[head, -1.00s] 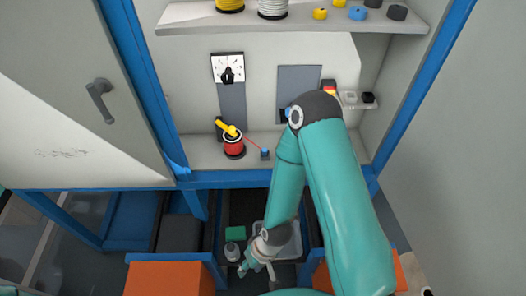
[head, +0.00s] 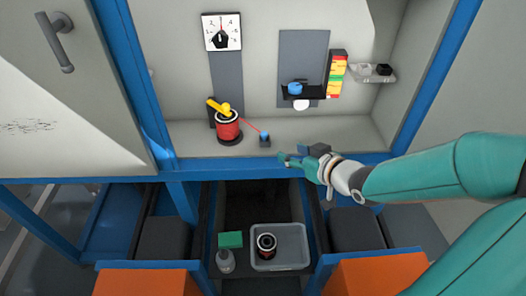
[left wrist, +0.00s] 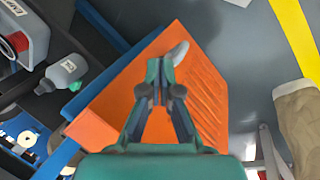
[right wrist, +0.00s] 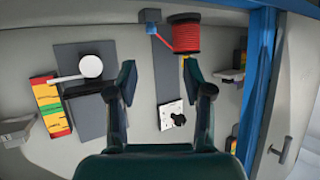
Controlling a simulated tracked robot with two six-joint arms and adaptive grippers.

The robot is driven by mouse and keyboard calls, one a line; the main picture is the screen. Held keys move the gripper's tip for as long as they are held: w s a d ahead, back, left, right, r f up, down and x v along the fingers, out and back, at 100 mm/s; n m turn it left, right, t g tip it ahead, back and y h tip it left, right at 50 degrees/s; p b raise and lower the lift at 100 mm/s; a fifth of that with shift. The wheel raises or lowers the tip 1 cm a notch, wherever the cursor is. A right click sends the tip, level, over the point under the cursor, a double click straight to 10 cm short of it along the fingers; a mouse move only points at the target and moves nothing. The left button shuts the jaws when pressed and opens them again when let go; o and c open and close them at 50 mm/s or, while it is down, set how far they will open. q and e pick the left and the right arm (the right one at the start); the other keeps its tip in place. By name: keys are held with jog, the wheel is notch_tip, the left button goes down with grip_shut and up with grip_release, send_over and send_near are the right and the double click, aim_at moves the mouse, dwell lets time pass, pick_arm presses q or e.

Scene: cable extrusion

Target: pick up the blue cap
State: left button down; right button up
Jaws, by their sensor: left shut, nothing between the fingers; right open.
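A small blue cap (head: 295,88) sits on a dark ledge (head: 315,93) in front of a grey panel. Another small blue piece (head: 265,134) is on the bench beside the red spool (head: 228,126); it also shows in the right wrist view (right wrist: 152,29). My right gripper (head: 285,159) is open and empty at the bench's front edge, below and in front of the ledge. In the right wrist view its fingers (right wrist: 159,68) are apart. The cap on the ledge is not clear there. My left gripper (left wrist: 158,66) is shut and empty above an orange surface (left wrist: 200,90).
A small side shelf (head: 375,75) is further right. A blue frame bar (head: 230,168) edges the bench.

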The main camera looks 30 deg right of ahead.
aim_at(265, 133)
jog(key=shift+t, duration=0.3)
jog(key=x, duration=0.3)
jog(key=p+x, duration=0.1)
jog(key=x, duration=0.3)
jog(key=d+x, duration=0.1)
jog(key=x, duration=0.2)
jog(key=shift+w+r+p, duration=0.2)
jog(key=shift+w+p, duration=0.15)
jog(key=shift+w, duration=0.05)
jog(key=shift+d+p+x, duration=0.2)
jog(key=shift+p+x, duration=0.1)
jog(key=shift+x, duration=1.05)
jog(key=shift+d+p+x, duration=0.2)
jog(key=shift+p+x, duration=0.1)
jog(key=shift+x, duration=1.1)
pick_arm(q)
notch_tip(265, 133, up, 2)
jog(key=shift+r, duration=0.1)
pick_arm(e)
jog(key=shift+s+f, duration=0.1)
jog(key=shift+s, duration=0.05)
grip_shut()
